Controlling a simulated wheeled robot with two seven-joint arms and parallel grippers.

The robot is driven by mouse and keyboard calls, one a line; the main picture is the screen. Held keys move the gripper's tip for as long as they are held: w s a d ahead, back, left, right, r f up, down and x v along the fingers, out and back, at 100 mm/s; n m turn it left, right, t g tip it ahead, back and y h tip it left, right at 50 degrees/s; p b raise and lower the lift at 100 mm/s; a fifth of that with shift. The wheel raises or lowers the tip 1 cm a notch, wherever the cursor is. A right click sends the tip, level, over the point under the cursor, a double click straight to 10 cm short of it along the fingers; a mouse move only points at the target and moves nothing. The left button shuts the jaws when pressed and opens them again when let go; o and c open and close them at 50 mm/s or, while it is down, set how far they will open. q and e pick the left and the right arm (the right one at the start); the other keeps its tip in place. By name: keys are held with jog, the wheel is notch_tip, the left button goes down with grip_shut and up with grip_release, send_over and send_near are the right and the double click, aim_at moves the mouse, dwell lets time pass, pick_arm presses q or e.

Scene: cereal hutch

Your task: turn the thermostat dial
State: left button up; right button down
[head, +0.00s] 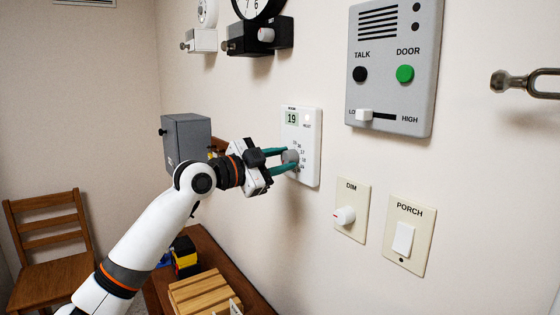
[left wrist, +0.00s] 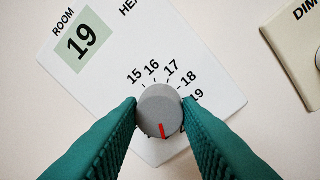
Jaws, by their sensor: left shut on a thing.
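The white thermostat (head: 312,140) is mounted on the wall and its display reads 19. Its round grey dial (head: 290,156) sits low on the panel; in the left wrist view the dial (left wrist: 160,108) shows a red mark pointing toward the bottom of the picture. Numbers 15 to 19 run around the dial's upper side, and part of the scale is hidden by a finger. My left gripper (head: 284,160) is shut on the dial, with one teal finger on each side. My right gripper is not in view.
To the right are a DIM knob (head: 344,215), a PORCH switch (head: 403,239) and a grey intercom panel (head: 395,65). A grey box (head: 186,138) is behind my left wrist. Below are a brown table (head: 205,245) with a wooden slatted piece (head: 203,291), and a chair (head: 50,240).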

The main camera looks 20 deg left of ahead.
pick_arm(q)
jog(key=shift+f, duration=0.2)
jog(key=o, duration=1)
jog(key=shift+r, duration=0.1)
jog(key=shift+a, duration=0.1)
jog(key=b+v, duration=0.3)
jog(key=v, duration=0.9)
jog(key=shift+b, duration=0.4)
